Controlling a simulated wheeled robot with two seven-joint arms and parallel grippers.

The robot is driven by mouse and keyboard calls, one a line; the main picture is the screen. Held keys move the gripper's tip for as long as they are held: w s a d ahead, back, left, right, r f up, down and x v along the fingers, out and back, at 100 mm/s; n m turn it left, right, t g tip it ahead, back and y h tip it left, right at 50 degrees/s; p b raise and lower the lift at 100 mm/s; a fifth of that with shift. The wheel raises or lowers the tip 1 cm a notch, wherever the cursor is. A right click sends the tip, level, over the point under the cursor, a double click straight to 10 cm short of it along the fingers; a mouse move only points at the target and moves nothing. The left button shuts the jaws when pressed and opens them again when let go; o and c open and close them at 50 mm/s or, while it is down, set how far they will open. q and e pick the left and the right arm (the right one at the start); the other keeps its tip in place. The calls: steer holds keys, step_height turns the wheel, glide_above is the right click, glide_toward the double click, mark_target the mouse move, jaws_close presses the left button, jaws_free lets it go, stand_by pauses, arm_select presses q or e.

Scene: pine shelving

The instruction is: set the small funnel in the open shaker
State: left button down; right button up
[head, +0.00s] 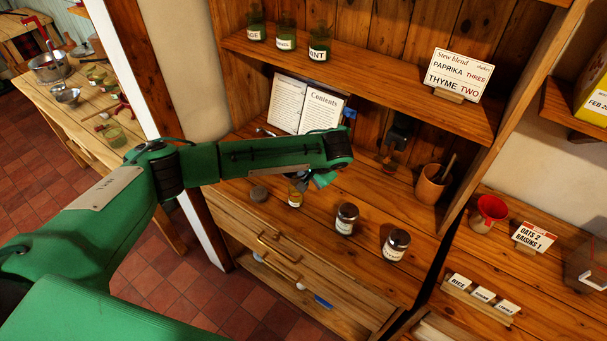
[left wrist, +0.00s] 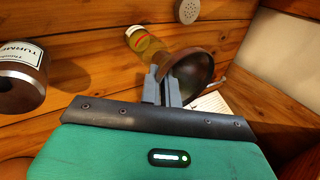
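My left gripper (left wrist: 163,86) is shut on the small dark copper-brown funnel (left wrist: 194,72), which it holds by one side. The funnel is tilted, its wide mouth turned to the right in the left wrist view. The open shaker (left wrist: 148,46), a small glass with yellowish contents, is close by, just beyond the fingers; the funnel looks apart from it. In the head view the shaker (head: 295,196) stands on the counter below my left gripper (head: 325,180), where the arm partly hides the funnel. My right gripper is not in view.
The perforated shaker lid (left wrist: 188,11) lies beside the shaker. Two dark-lidded spice jars (head: 347,218) (head: 396,245) stand to the right. An open book (head: 305,105) leans behind, and a wooden cup (head: 433,184) stands further right. The counter's front is fairly clear.

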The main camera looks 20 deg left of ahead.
arm_select(q)
steer(key=shift+f, duration=0.7)
stand_by(0.3)
steer(key=shift+f+b, duration=0.55)
steer(key=shift+f, duration=0.75)
steer(key=c, duration=1.6)
jaws_free()
steer(key=shift+s, duration=0.15)
steer(key=shift+o, duration=0.2)
steer(key=shift+s, duration=0.1)
